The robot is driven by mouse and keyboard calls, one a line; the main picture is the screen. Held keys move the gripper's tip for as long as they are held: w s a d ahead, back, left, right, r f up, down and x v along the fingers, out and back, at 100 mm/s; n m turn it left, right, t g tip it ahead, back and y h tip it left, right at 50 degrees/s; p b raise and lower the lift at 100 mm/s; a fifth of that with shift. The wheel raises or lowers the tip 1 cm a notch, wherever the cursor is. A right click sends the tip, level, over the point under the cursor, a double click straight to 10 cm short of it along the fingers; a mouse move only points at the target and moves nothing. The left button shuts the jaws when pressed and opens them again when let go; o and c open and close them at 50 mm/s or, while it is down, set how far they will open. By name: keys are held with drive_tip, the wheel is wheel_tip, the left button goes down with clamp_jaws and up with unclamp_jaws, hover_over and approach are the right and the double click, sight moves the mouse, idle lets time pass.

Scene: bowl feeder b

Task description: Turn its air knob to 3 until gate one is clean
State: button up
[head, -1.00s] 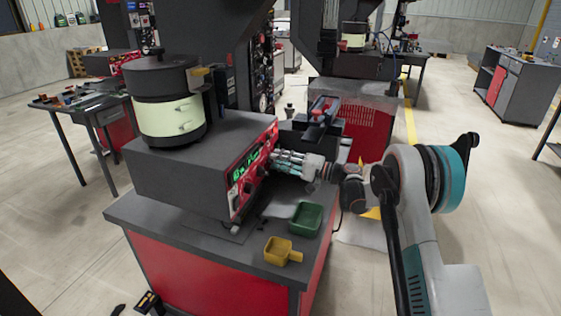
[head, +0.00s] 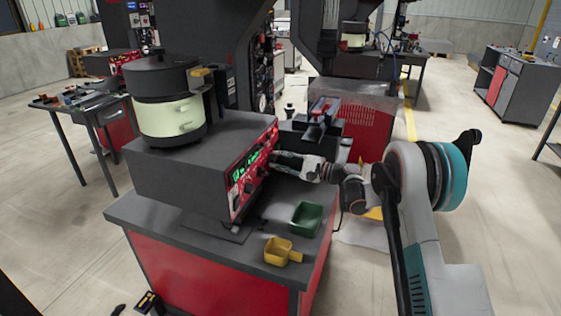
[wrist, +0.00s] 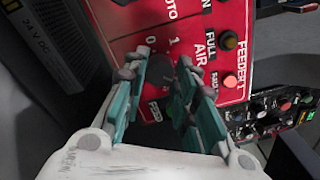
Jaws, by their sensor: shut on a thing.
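The grey control box (head: 190,160) has a red front panel (head: 235,203) with a lit green display (head: 246,170) and dark knobs. My gripper (head: 279,158) is at the far end of this panel. In the wrist view, the teal fingers of my gripper (wrist: 163,98) close around a dark knob (wrist: 160,72). Marks 0 and 1 are printed beside the knob, and the word AIR is printed near it. The fingers partly hide the dial, so its setting cannot be read. The bowl feeder (head: 170,112) stands on the box. Gate one cannot be made out.
A clamp-like device (head: 322,118) stands behind my gripper.

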idle(0.4)
drive_tip(key=o, duration=1.1)
drive_tip(key=shift+f, duration=0.1)
drive_tip(key=shift+c, duration=0.2)
drive_tip(key=shift+d, duration=0.1)
drive_tip(key=v, duration=1.1)
drive_tip(key=shift+d, duration=0.35)
drive_tip(key=shift+s, duration=0.15)
